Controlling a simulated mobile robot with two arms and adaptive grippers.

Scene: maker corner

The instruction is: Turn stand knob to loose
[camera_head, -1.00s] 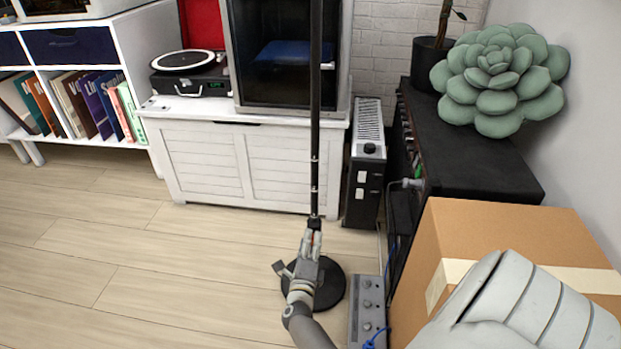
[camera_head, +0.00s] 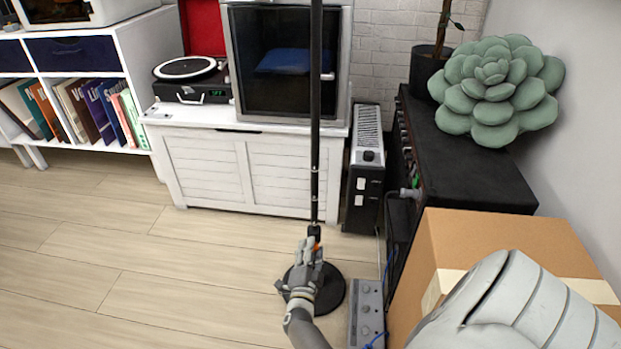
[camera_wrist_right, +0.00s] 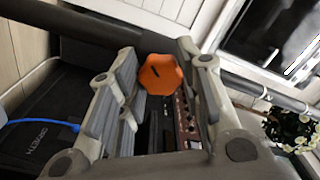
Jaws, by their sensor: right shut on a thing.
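The stand is a thin dark pole (camera_head: 315,150) rising from a round black base (camera_head: 331,289) on the floor. The orange stand knob (camera_wrist_right: 161,75) is lobed, with a short dark mark on its face, and sits beside the pole. My right gripper (camera_head: 310,247) is at the knob, in front of the lower pole. In the wrist view the fingers of this gripper (camera_wrist_right: 158,70) are shut around the knob, one on each side. My left gripper is out of view.
A grey pedal box (camera_head: 367,313) with a blue cable lies right of the base. A cardboard box (camera_head: 490,240) and a black amplifier (camera_head: 460,170) stand at the right. A white cabinet (camera_head: 210,170) is behind the pole. The floor at left is clear.

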